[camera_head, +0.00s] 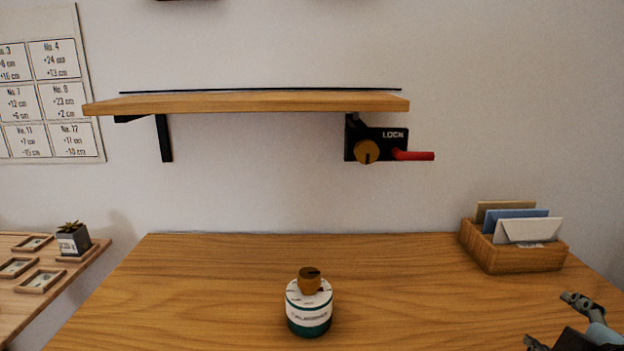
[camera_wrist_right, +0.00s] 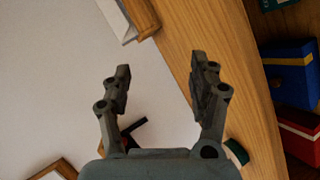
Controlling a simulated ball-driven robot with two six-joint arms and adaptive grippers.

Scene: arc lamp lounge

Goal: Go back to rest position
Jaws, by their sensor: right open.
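My right gripper (camera_head: 550,318) is at the lower right corner of the head view, over the right part of the wooden table (camera_head: 200,290). It also shows in the right wrist view (camera_wrist_right: 160,82), where its two fingers stand wide apart with nothing between them. My left gripper is in neither view.
A white and green timer (camera_head: 309,308) with a brown knob stands on the table. A wooden letter box (camera_head: 512,257) holds envelopes at the right. A wall shelf (camera_head: 250,103) has a lock unit (camera_head: 377,145) with a red lever. A side table (camera_head: 62,284) bears a plant (camera_head: 72,240).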

